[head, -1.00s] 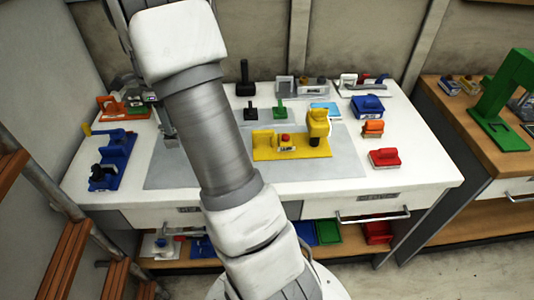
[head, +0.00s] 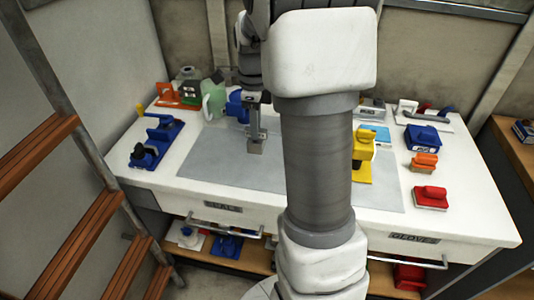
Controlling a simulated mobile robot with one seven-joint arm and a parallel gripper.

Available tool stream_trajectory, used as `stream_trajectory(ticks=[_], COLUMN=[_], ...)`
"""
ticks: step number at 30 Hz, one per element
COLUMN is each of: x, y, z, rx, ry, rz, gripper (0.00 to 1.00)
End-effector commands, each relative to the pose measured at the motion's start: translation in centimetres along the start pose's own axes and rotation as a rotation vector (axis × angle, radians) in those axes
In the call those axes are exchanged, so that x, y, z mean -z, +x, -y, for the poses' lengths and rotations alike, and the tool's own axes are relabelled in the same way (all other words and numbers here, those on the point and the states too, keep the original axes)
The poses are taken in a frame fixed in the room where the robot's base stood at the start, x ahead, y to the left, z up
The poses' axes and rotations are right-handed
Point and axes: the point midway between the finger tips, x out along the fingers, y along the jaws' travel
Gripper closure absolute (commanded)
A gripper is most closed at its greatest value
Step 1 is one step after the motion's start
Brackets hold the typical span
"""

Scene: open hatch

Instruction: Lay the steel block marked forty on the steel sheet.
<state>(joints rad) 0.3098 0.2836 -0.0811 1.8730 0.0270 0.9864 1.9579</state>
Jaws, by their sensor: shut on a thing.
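The flat grey steel sheet (head: 205,172) lies on the white table, with its middle and right parts behind my arm. My gripper (head: 256,136) points down over the left half of the sheet. It is shut on a small grey steel block (head: 256,147). I cannot read any marking on the block, nor tell whether it touches the sheet or hangs just above it.
A yellow tool (head: 363,155) stands on the sheet's right side, partly behind my arm. A blue tool (head: 237,106) and a pale green jug (head: 213,102) stand behind the gripper. A blue fixture (head: 157,140) is at left. A red block (head: 430,197) is at right.

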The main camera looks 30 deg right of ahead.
Motion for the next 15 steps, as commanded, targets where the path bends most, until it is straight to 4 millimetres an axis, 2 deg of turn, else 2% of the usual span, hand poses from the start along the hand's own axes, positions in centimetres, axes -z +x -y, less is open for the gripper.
stream_trajectory(ticks=[5, 15], x=[-2.2, -9.1], y=[1.4, 5.7], z=[0.7, 3.0], rx=[-0.001, -0.001], ry=[-0.004, -0.004], rz=[0.000, 0.001], gripper=[1.00, 1.00])
